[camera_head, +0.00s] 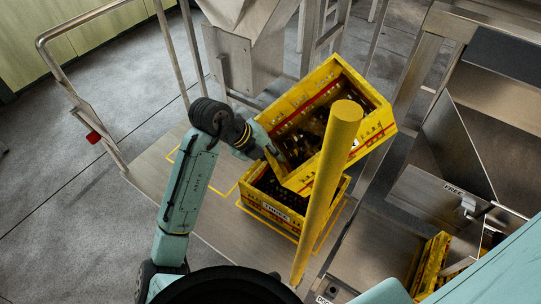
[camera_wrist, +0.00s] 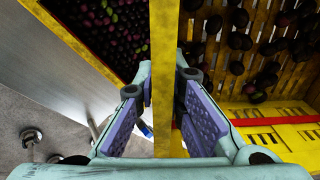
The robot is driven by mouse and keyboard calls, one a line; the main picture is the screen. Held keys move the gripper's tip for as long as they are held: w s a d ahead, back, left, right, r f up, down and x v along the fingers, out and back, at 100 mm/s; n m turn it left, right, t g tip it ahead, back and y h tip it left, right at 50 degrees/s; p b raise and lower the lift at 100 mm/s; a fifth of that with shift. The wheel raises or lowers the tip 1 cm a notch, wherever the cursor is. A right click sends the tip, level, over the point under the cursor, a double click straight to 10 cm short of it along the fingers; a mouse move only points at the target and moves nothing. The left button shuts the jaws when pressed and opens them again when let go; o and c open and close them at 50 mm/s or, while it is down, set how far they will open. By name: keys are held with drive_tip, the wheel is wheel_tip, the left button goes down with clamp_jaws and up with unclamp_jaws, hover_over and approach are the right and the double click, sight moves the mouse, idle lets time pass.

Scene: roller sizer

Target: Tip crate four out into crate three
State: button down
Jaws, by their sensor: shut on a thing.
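A yellow crate with a red stripe (camera_head: 372,134), by the task crate four, hangs tilted above crate three; its number is not readable. My gripper (camera_head: 272,158) is shut on its wall. In the wrist view my gripper (camera_wrist: 166,78) pinches the yellow wall (camera_wrist: 165,35) between its two pads. Scattered dark round fruits lie on the held crate's slatted inside. Crate three (camera_head: 272,208), marked THREE, stands upright below on the platform. The wrist view shows its yellow rim (camera_wrist: 77,46) and many dark and reddish fruits inside. The held crate hides part of it.
A thick yellow post (camera_head: 322,195) crosses in front of both crates in the head view. A steel hopper (camera_head: 240,55) stands behind. Another yellow crate (camera_head: 430,265) sits at lower right, near a FREE sign (camera_head: 453,188). The platform (camera_head: 160,165) left of crate three is clear.

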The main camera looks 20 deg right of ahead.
sight(291, 168)
drive_tip(key=shift+d+f+h+b, duration=0.35)
drive_tip(key=shift+f+b, duration=0.3)
drive_tip(key=shift+b, duration=0.05)
drive_tip(key=shift+d+f+h+b, duration=0.3)
drive_tip(key=shift+f+h+b, duration=0.05)
drive_tip(key=shift+f+b, duration=0.3)
drive_tip(key=shift+s+d+f+h+b, duration=0.1)
drive_tip(key=shift+d+f+h+b, duration=0.8)
drive_tip(key=shift+b, duration=1.25)
drive_tip(key=shift+d+f+h+b, duration=0.6)
drive_tip(key=shift+f+b, duration=0.5)
drive_tip(key=shift+b, duration=1)
drive_tip(key=shift+d+f+b, duration=0.2)
drive_tip(key=shift+f+b, duration=0.1)
drive_tip(key=shift+b, duration=0.3)
drive_tip(key=shift+d+f+h+b, duration=0.6)
drive_tip(key=shift+f+h+b, duration=0.15)
drive_tip(key=shift+b, duration=1)
drive_tip(key=shift+d+f+h+b, duration=0.55)
drive_tip(key=shift+d+f+b, duration=0.15)
drive_tip(key=shift+b, duration=1.15)
